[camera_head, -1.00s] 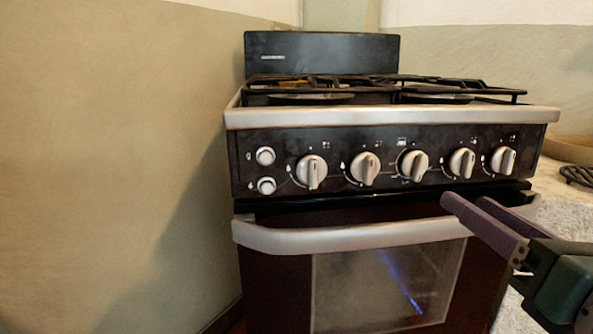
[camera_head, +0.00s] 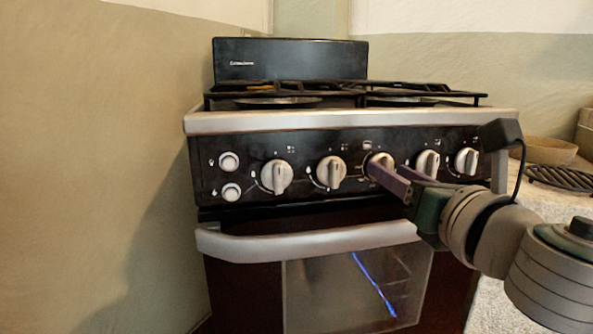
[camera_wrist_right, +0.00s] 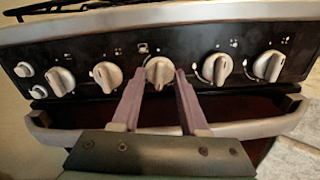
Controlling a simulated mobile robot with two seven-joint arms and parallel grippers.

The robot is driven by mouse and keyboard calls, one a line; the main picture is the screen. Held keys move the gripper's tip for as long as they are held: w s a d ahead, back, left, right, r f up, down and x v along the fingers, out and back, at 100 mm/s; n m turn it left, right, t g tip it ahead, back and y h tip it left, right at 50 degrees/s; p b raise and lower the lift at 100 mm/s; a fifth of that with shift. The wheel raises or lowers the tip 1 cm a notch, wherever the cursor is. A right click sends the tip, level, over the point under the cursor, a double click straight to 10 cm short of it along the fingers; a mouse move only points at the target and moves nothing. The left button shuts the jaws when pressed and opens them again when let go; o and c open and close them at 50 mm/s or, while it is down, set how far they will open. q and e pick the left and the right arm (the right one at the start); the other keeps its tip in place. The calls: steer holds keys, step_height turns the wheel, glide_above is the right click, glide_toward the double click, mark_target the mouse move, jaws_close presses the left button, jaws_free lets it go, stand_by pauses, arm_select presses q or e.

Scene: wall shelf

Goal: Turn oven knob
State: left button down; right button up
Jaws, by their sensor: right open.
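The stove's black control panel (camera_head: 310,152) carries a row of silver knobs. The middle knob (camera_head: 380,162) is partly hidden by my right gripper (camera_head: 388,175) in the head view. In the right wrist view, the middle knob (camera_wrist_right: 159,72) lies between the tips of my open right gripper (camera_wrist_right: 158,76), one finger on each side. I cannot tell whether the fingers touch it. Two knobs, the left one (camera_head: 276,176) and the one beside it (camera_head: 331,171), are left of the gripper. Two more, (camera_head: 428,163) and the far right knob (camera_head: 467,161), are to its right. My left gripper is not seen.
The oven door handle (camera_head: 310,240) runs below the panel, under my right gripper. Two small round buttons (camera_head: 230,176) sit at the panel's left end. Burner grates (camera_head: 345,92) are on top. A counter with a bowl (camera_head: 546,149) is at the right; a wall stands at the left.

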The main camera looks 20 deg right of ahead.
jaws_close()
stand_by(0.5)
